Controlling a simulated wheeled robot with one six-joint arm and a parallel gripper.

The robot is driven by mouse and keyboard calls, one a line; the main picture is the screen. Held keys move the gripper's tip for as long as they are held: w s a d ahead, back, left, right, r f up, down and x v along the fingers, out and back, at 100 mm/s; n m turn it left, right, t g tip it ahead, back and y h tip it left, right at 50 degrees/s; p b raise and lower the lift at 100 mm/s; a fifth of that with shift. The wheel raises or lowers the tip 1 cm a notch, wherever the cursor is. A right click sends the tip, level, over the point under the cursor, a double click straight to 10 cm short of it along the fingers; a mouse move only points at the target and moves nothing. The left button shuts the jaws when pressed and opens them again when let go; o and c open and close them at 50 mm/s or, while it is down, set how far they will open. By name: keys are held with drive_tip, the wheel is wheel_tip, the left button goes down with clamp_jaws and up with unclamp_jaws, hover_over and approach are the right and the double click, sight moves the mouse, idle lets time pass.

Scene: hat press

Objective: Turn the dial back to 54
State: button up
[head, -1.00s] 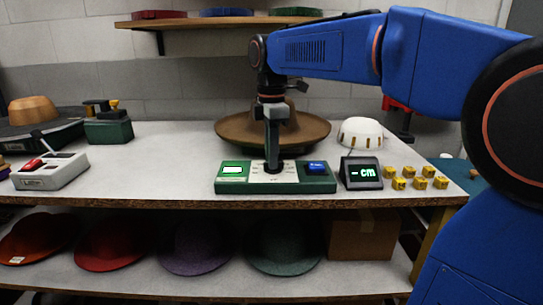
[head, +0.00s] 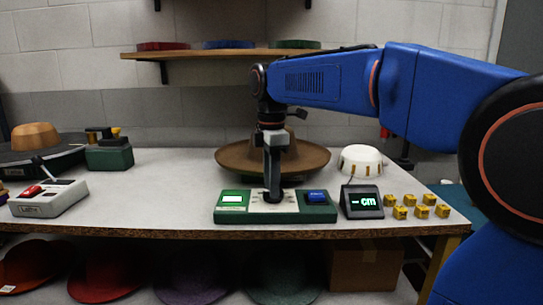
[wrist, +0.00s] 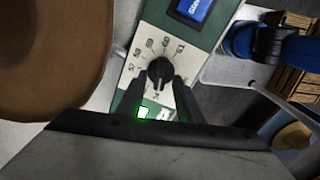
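The black dial (wrist: 160,72) sits on the pale plate of a green control panel (head: 317,214), with printed numbers around it too small to read surely. In the head view the dial is mostly hidden behind my gripper (head: 272,194), which points straight down at the plate. In the wrist view my gripper (wrist: 159,88) has one finger on each side of the dial, with a visible gap between the fingers. I cannot tell whether either finger touches the dial.
A small display reading "- cm" (head: 362,202) and several yellow cubes (head: 421,212) stand right of the panel. A brown hat (head: 315,157) is close behind it. A white dome (head: 360,158) stands back right.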

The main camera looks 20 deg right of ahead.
wheel_tip(320, 180, up, 17)
drive_tip(key=shift+f, duration=0.15)
idle(0.6)
drive_tip(key=s+d+f+m+t, duration=0.1)
drive_tip(key=s+d+f+m, duration=0.1)
drive_tip(key=s+f+m, duration=0.4)
drive_tip(key=s+d+f+m+t, duration=0.2)
drive_tip(key=s+f+m, duration=0.3)
drive_tip(key=s+f, duration=0.5)
drive_tip(key=s+d+f+m+t, duration=0.1)
drive_tip(key=s+d+f+m, duration=0.2)
drive_tip(key=f, duration=1.6)
drive_tip(key=s+m, duration=0.3)
drive_tip(key=s, duration=0.2)
drive_tip(key=shift+d+f+m+t, duration=0.15)
drive_tip(key=shift+f+m+t, duration=0.15)
drive_tip(key=shift+t, duration=0.1)
